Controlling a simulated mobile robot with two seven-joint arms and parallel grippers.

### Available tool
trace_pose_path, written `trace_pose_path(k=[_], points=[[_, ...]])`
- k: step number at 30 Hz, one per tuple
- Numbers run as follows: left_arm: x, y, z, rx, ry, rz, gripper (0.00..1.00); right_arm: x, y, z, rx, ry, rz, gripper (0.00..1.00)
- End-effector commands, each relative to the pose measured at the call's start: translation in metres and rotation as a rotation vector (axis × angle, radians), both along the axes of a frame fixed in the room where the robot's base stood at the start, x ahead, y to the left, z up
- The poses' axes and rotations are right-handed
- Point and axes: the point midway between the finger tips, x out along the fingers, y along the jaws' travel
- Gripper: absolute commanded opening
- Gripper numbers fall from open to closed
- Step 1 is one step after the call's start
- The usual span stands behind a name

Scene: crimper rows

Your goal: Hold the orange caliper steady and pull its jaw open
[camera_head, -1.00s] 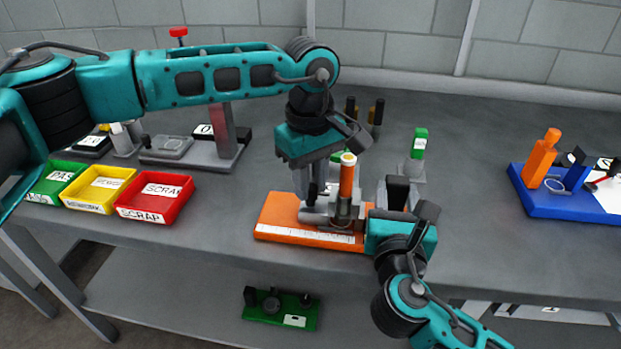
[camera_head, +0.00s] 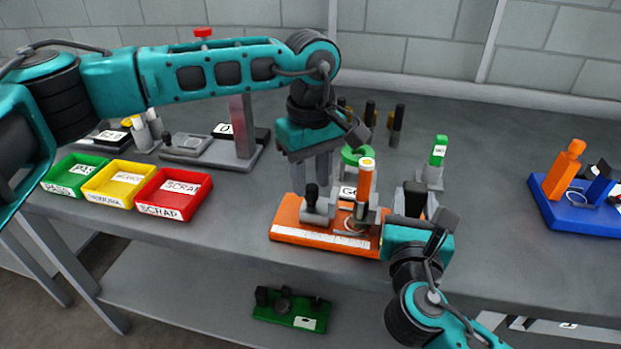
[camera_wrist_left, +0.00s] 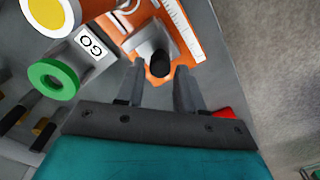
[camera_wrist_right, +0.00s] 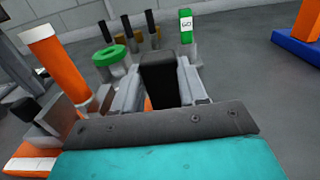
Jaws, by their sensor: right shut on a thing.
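The orange caliper (camera_head: 300,231) lies on the table, with a white scale along its front edge. A grey sliding jaw with a black knob (camera_head: 311,193) sits on its left part, also seen in the left wrist view (camera_wrist_left: 160,64). A gap separates this jaw from an upright orange cylinder (camera_head: 366,183) with a pale top. My left gripper (camera_head: 312,180) is open over the jaw, its fingertips either side of the knob in the left wrist view. My right gripper (camera_wrist_right: 160,85) is shut on the caliper's black handle (camera_head: 415,197) at the right end.
Green (camera_head: 75,187), yellow (camera_head: 97,193) and red (camera_head: 157,205) trays stand left. Behind the caliper are a green ring gauge (camera_head: 357,154) and dark pins (camera_head: 397,120). A green GO block (camera_head: 438,150) and a blue fixture (camera_head: 560,220) stand right.

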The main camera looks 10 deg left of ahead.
Motion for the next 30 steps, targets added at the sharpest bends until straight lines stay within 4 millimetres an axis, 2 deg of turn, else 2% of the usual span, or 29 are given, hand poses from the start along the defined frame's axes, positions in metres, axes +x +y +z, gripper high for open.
trace_pose_path(k=[9,15,21,30], points=[[0.000,0.000,0.067,-0.001,-0.005,0.000,0.37,0.001,-0.002,-0.001,-0.003,0.002,-0.007,0.00],[0.000,0.001,0.098,-0.001,-0.004,0.001,0.37,0.001,-0.002,-0.001,-0.003,0.001,-0.007,0.00],[0.000,0.001,0.110,0.001,-0.002,0.001,0.37,0.001,-0.002,-0.001,-0.003,0.001,-0.007,0.00],[0.000,0.001,0.110,0.001,-0.002,0.001,0.37,0.001,-0.002,-0.001,-0.003,0.001,-0.006,0.00]])
